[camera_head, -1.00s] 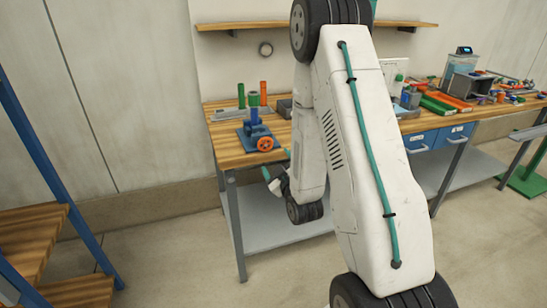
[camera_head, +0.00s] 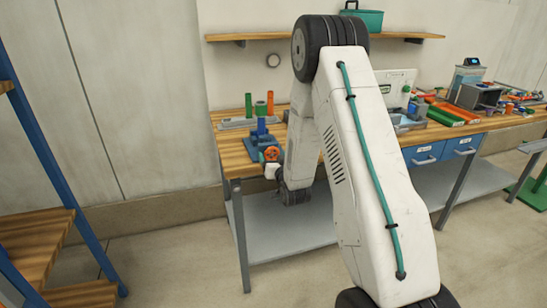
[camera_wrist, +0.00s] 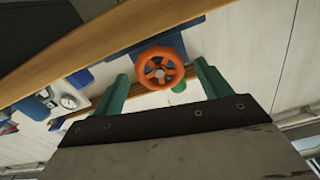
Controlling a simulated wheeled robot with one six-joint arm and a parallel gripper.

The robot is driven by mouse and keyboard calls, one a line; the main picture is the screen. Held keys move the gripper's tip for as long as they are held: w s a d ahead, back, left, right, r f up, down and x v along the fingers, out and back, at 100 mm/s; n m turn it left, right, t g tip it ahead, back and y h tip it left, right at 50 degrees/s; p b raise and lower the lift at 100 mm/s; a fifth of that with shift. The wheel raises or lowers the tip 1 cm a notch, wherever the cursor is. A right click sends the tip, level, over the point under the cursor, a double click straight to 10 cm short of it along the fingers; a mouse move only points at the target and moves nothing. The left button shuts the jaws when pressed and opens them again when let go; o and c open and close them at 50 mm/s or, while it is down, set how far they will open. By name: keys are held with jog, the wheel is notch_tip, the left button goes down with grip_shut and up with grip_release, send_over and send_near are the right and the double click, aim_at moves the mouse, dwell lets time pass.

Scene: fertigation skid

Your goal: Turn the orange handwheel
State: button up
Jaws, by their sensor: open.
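The orange handwheel (camera_head: 271,154) faces out from a blue valve body (camera_head: 262,139) near the front left edge of the workbench. In the wrist view the handwheel (camera_wrist: 160,68) shows its rim and spokes, between my two green fingers. My gripper (camera_wrist: 160,84) is open, with one finger on each side of the wheel and a visible gap on both sides. I cannot tell whether the fingertips reach the wheel's depth. In the head view my arm hides part of the bench, and the fingers are hard to make out beside the wheel.
The wooden workbench (camera_head: 232,160) runs along the wall. Green and orange upright cylinders (camera_head: 270,103) stand behind the valve. Blue drawers (camera_head: 424,154) hang under the bench to the right. A blue-framed shelf (camera_head: 40,150) stands at the left. The floor between is clear.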

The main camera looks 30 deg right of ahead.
jog(key=shift+w+d, duration=0.1)
jog(key=shift+w, duration=0.3)
jog(key=c, duration=1)
jog(key=shift+n, duration=1.8)
jog(key=o, duration=1)
